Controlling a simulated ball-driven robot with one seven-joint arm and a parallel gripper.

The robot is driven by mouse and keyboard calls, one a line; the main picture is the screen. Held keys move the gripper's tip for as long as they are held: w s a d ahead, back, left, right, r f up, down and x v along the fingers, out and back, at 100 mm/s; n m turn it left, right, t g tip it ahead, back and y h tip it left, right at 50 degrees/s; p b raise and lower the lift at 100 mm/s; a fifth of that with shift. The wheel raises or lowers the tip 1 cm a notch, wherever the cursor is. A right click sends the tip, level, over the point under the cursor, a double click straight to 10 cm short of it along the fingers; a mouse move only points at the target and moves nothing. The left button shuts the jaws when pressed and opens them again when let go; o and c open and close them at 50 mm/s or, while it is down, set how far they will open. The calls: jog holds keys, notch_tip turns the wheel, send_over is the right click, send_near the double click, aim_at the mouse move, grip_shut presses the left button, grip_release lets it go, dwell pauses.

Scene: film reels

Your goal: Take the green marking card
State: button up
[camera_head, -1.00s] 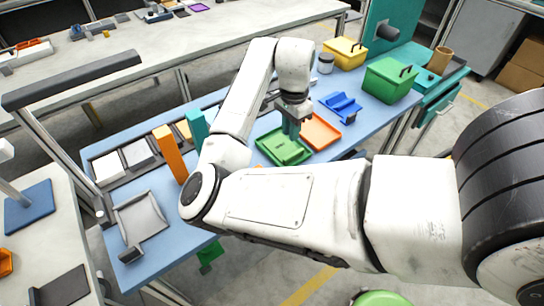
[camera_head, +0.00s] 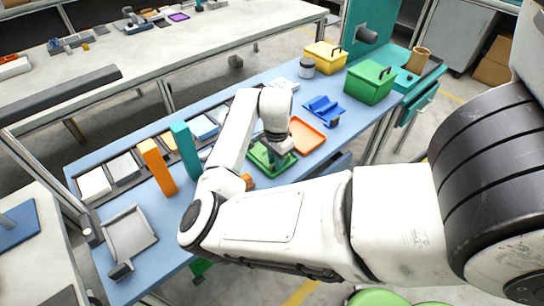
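I cannot pick out a green marking card for certain. A green tray (camera_head: 257,160) lies on the blue bench top, partly covered by my arm and gripper. My gripper (camera_head: 279,157) points down over this tray, low and near its right side. Its fingertips are small and merge with the green, so I cannot tell whether they are apart or hold anything. My arm hides part of the bench.
An orange upright block (camera_head: 157,166) and a teal upright block (camera_head: 185,150) stand left of my arm. An orange tray (camera_head: 307,136), a blue holder (camera_head: 323,111), a green box (camera_head: 369,82), a yellow box (camera_head: 325,55) and a jar (camera_head: 307,68) are beyond. A grey tray (camera_head: 131,236) lies front left.

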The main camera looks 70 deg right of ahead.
grip_shut()
jog(key=shift+r, duration=0.1)
dwell(0.3)
jog(key=shift+r, duration=0.5)
jog(key=s+a+r, duration=0.3)
jog(key=s+r, duration=0.9)
jog(key=s, duration=0.1)
jog(key=shift+s+a, duration=0.25)
jog(key=shift+a, duration=0.15)
